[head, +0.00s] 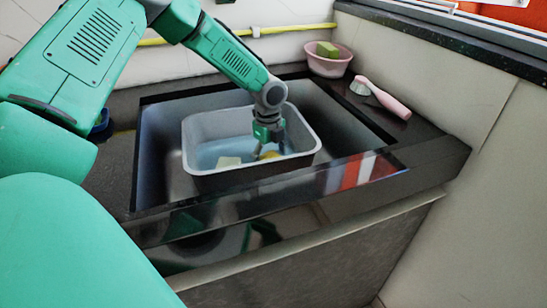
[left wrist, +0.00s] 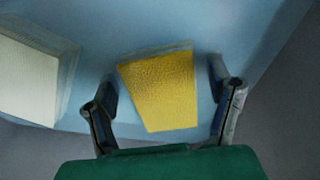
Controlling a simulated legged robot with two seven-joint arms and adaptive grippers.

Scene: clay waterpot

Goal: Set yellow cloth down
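The yellow cloth (left wrist: 160,92) looks like a flat yellow block. It lies on the light blue bottom of a grey tub (head: 199,133) that stands in the sink. My left gripper (head: 269,148) reaches down into the tub. In the left wrist view its two fingers (left wrist: 163,105) stand apart, one on each side of the yellow cloth, with a gap to it on both sides. My right gripper is in neither view.
A whitish block (head: 228,162) lies in the tub left of the yellow cloth. The tub walls surround the gripper. A pink bowl (head: 328,66) with a green sponge (head: 327,49) and a pink-handled brush (head: 385,99) are on the counter at the back right.

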